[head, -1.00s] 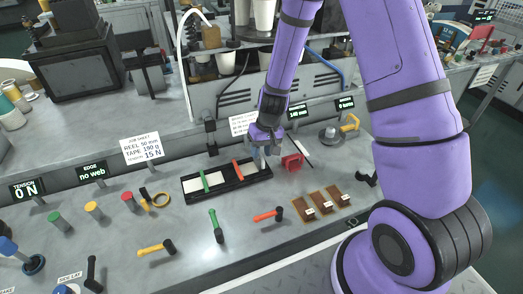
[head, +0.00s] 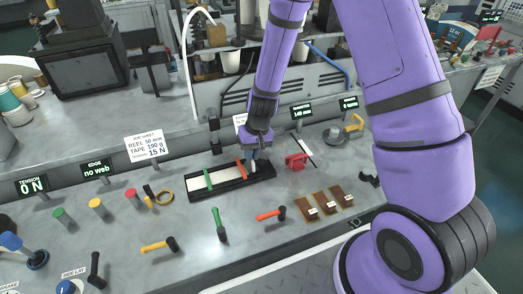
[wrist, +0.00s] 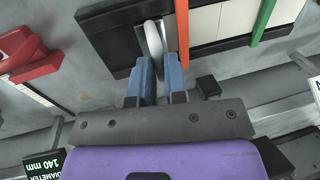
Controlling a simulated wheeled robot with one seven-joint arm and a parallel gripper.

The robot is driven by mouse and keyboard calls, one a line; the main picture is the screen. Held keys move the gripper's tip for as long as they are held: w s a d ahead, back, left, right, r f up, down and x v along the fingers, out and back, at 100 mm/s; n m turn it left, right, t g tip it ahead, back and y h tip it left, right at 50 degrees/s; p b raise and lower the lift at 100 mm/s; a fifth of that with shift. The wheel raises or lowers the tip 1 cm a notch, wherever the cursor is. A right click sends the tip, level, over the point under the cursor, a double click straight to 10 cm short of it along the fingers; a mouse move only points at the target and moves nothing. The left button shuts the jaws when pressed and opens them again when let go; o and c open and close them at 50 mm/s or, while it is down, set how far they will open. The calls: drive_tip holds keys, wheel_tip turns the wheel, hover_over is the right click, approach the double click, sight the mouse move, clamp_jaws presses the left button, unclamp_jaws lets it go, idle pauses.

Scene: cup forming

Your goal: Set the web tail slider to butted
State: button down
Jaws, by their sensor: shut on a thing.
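The web tail slider is a black tray (head: 230,186) with a white strip, crossed by a green bar (head: 208,180) and an orange bar (head: 240,169). Its pale rounded knob (wrist: 153,40) stands in the dark slot beside the orange bar, with only a narrow gap seen between them. My gripper (head: 253,160) is at the tray's right part in the head view. In the wrist view its blue fingers (wrist: 158,82) are shut on the knob's lower part, which they hide. The orange bar (wrist: 181,35) is just right of the knob there, and the green bar (wrist: 262,18) farther right.
A red block (head: 296,160) stands close to the right of the tray, and also shows in the wrist view (wrist: 28,55). A green lever (head: 219,224) and a red-orange lever (head: 270,214) stand in front. Brown tiles (head: 326,203) lie front right. A job sheet (head: 144,146) stands behind.

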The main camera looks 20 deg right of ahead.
drive_tip(key=shift+a, duration=0.25)
drive_tip(key=c, duration=1.2)
unclamp_jaws()
drive_tip(key=shift+a, duration=0.1)
drive_tip(key=shift+o, duration=0.2)
wheel_tip(320, 180, up, 11)
drive_tip(key=d, duration=0.2)
drive_tip(key=shift+f, duration=0.2)
drive_tip(key=shift+d, duration=0.1)
